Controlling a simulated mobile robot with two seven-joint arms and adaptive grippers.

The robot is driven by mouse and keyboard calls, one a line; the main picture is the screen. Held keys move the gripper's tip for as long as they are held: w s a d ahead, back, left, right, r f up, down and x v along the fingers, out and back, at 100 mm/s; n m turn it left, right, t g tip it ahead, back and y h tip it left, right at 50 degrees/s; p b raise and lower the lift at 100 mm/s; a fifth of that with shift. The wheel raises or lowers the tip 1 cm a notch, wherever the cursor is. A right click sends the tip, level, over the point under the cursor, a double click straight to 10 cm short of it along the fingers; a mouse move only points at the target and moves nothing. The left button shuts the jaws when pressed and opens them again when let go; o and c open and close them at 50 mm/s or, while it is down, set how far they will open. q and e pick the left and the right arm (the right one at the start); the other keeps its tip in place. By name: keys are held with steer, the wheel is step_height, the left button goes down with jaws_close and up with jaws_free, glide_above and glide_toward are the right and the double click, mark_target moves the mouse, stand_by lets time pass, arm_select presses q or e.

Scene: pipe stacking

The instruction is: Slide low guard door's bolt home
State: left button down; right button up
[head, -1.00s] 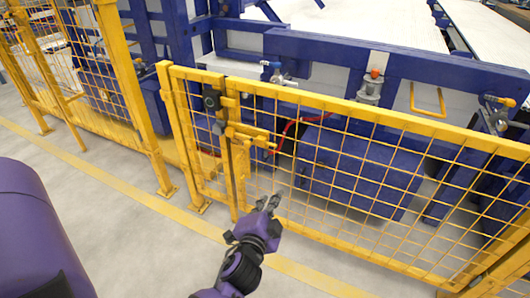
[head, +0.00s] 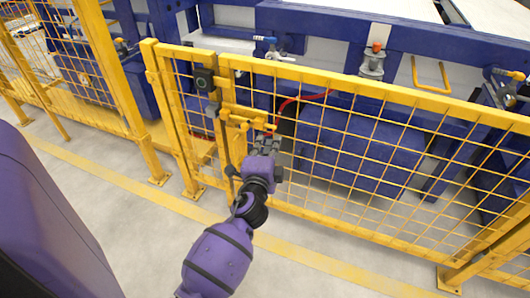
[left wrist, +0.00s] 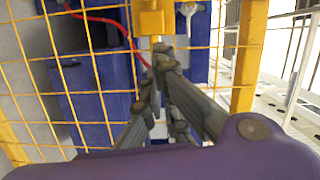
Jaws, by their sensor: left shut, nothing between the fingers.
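The low guard with its yellow frame and mesh (head: 350,95) runs across the head view. My left gripper (head: 267,142) is shut and empty, just below and right of the bolt. In the left wrist view, the left gripper (left wrist: 158,78) points at the mesh, with a yellow block (left wrist: 152,18) of the bolt fitting beyond its tips. I cannot tell whether the tips touch it or how far the bolt is slid. My right gripper is out of view.
Behind the mesh stand a blue machine frame (head: 330,30) and blue boxes (head: 360,143). A red hose (head: 300,99) hangs behind the bolt. A taller yellow fence post (head: 115,80) stands left. The grey floor in front is clear, with a yellow stripe (head: 100,165).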

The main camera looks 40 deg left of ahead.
mark_target(262, 125)
arm_select(q)
steer(key=w+a, duration=0.1)
steer(key=a, duration=0.1)
steer(key=w+a, duration=0.1)
steer(key=a, duration=0.1)
steer(key=shift+w+a+f, duration=0.1)
steer(key=shift+w+f, duration=0.25)
steer(key=shift+s+a, duration=0.15)
steer(key=shift+a, duration=0.4)
steer(key=shift+f, duration=0.1)
steer(key=shift+a, duration=0.1)
